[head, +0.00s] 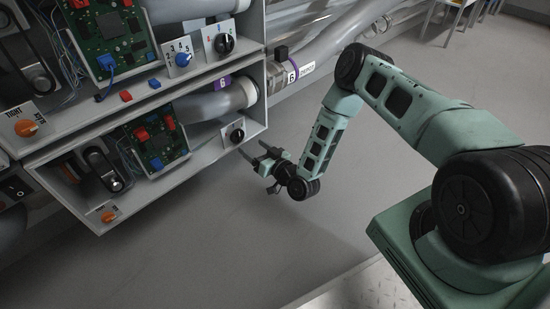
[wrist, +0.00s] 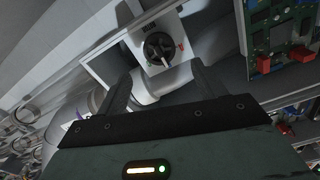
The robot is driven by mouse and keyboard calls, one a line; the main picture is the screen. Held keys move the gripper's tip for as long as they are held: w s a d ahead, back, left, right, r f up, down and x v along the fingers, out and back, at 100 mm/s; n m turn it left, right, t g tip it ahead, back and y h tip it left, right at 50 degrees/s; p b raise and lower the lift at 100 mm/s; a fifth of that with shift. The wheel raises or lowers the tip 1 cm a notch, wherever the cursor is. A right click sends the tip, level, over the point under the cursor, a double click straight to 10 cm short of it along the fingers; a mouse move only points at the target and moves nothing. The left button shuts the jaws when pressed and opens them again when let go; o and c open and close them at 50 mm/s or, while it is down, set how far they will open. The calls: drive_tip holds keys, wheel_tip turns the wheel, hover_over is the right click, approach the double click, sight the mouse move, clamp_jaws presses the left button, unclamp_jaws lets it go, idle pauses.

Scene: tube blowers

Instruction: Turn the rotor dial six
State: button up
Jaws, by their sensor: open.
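A black rotary dial (head: 237,135) on a small white plate sits at the right end of the lower cabinet. A purple label with a 6 (head: 223,82) is on the cabinet edge above it. In the wrist view a black dial (wrist: 158,48) on a white plate with a small red mark lies ahead, between the lines of my fingers. My gripper (head: 258,152) is open and empty, just right of and below the dial in the head view. It also shows in the wrist view (wrist: 161,82), its two fingers spread and apart from the dial.
The upper cabinet holds another black dial (head: 223,43), a blue dial (head: 183,59) and an orange TIGHT dial (head: 26,127). The lower one has a circuit board (head: 157,142), a grey pipe (head: 215,101) and an orange knob (head: 109,213). Grey floor (head: 230,240) is clear below.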

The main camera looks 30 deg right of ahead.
drive_tip(key=p+v, duration=0.3)
drive_tip(key=v, duration=0.7)
drive_tip(key=w+a+r+n+g+y+p, duration=0.2)
drive_tip(key=w+a+r+n+g, duration=0.15)
drive_tip(key=w+a+r, duration=0.2)
drive_tip(key=s+a+r+n+g+h+p, duration=0.1)
drive_tip(key=s+a+r+n+g, duration=0.1)
drive_tip(key=a+r+g, duration=0.35)
drive_tip(key=s+a+r+n+g+h+p, duration=0.1)
drive_tip(key=a+r+g, duration=0.15)
drive_tip(key=r, duration=0.65)
drive_tip(key=s+d+r+g+h+p, duration=0.1)
drive_tip(key=s+r+g+h+p, duration=0.15)
drive_tip(key=s+r, duration=1)
drive_tip(key=s+d+r+g+h+p, duration=0.1)
drive_tip(key=s+r+g+h, duration=0.2)
drive_tip(key=s+r, duration=0.95)
drive_tip(key=s+r+p, duration=0.1)
drive_tip(key=r+p, duration=1.5)
drive_tip(key=p, duration=0.2)
drive_tip(key=s+r+p, duration=0.2)
drive_tip(key=r+p, duration=1.5)
drive_tip(key=p, duration=0.1)
drive_tip(key=shift+s+a+p, duration=0.2)
drive_tip(key=shift+s+p, duration=0.15)
drive_tip(key=shift+p, duration=0.05)
drive_tip(key=shift+r+n+y, duration=0.15)
drive_tip(key=shift+n+y, duration=0.1)
